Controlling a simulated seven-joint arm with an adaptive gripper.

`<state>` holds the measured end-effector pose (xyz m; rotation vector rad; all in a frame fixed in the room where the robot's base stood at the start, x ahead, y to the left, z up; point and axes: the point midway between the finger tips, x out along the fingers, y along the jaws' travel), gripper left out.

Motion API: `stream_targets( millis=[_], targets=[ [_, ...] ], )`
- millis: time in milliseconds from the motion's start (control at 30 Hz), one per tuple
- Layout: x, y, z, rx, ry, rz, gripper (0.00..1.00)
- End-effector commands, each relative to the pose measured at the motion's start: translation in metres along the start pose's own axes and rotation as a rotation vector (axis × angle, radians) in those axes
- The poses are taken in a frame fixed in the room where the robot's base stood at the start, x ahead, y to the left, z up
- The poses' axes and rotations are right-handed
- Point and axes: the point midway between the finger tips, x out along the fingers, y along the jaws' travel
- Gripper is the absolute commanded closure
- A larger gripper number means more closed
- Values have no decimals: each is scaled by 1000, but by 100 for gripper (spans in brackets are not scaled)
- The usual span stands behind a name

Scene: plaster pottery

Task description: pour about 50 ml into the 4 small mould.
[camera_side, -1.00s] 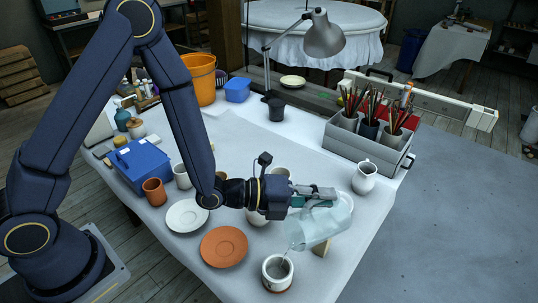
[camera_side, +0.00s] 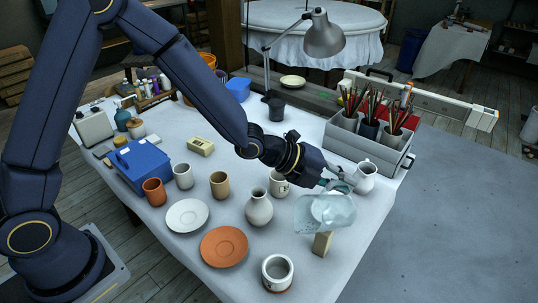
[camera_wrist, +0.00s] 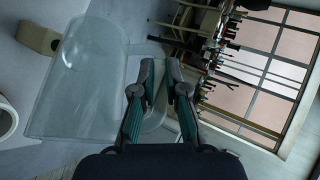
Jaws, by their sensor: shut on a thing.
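My gripper (camera_side: 338,184) is shut on the handle of a clear glass jug (camera_side: 326,213), held above the right part of the table. In the wrist view, my fingers (camera_wrist: 160,78) close on the handle beside the jug (camera_wrist: 82,85). The amount of liquid in it is hard to tell. A small white pot with a brown base (camera_side: 278,272), grey inside, stands at the table's front edge, left of and nearer than the jug. Part of a white round rim (camera_wrist: 6,118) shows in the wrist view. No label reading 4 is legible.
A wooden block (camera_side: 321,244) stands close to the jug. A grey vase (camera_side: 259,208), a marked mug (camera_side: 279,184) and an orange saucer (camera_side: 224,247) stand to the left. A white pitcher (camera_side: 365,178) and grey brush crate (camera_side: 368,147) stand behind on the right.

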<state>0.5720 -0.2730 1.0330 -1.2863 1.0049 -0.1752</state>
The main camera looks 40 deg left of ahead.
Motion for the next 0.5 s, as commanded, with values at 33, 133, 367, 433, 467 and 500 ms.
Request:
stream_targets(
  millis=[33,133,367,433,467,500],
  targets=[
    [0,0,0,-1,1,1,100],
    [1,0,0,-3,3,11,100],
    [6,-4,7,-42,8,99,100],
    [8,-6,8,-61,16,134,100],
    [8,-7,9,-68,16,149,100],
    [8,-9,11,-78,15,169,100]
  ],
)
